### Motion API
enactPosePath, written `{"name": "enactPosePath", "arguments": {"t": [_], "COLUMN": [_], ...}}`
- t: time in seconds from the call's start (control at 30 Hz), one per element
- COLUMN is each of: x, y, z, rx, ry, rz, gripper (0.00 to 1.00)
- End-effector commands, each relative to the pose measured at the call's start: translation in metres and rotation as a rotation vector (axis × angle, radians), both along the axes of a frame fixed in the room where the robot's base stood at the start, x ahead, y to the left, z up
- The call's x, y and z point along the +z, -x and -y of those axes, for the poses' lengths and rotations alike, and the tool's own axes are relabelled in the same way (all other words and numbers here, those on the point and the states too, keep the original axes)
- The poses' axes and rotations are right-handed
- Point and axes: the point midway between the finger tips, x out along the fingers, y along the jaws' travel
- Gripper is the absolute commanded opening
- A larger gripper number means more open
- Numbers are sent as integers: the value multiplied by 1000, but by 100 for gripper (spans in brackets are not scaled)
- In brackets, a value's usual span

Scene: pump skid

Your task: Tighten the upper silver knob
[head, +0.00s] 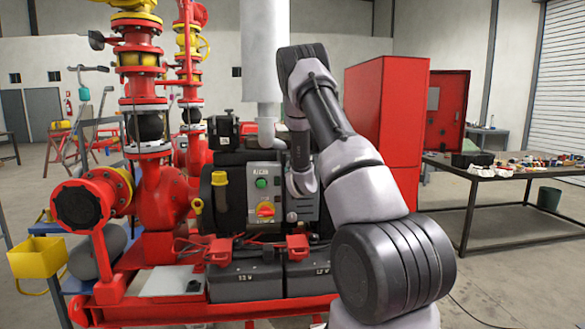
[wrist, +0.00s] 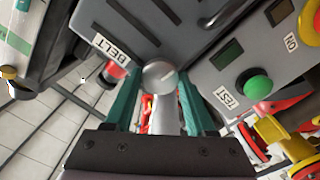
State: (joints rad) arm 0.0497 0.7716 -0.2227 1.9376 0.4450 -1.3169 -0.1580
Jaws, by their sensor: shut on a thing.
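A round silver knob (wrist: 158,77) shows in the middle of the wrist view, against a grey panel beside a BELT label. My gripper (wrist: 160,84) has its two teal fingers on either side of the knob and is shut on it. A pale silver cylinder (wrist: 165,116) shows between the fingers just below the knob in the picture; I cannot tell if it is a separate part. In the head view my arm reaches to the right side of the control box (head: 263,195), and the fingers and knob are not clear there.
In the wrist view, a green TEST button (wrist: 258,87) is on the grey box close to the right finger, with a yellow valve part (wrist: 278,140) below. Red pump pipes (head: 160,195) stand left, a red cabinet (head: 384,115) behind my arm, and a cluttered table (head: 510,178) right.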

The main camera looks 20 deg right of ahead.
Motion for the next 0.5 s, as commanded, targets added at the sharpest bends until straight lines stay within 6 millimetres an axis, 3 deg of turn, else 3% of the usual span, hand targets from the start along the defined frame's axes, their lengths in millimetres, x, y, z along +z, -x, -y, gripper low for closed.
{"name": "enactPosePath", "arguments": {"t": [0.4,0.43,0.5], "x": [-2,-3,-2], "y": [1,1,1], "z": [0,0,0], "rx": [-1,-1,-1], "ry": [5,3,4], "rz": [-6,-6,-6], "gripper": [0,67,86]}}
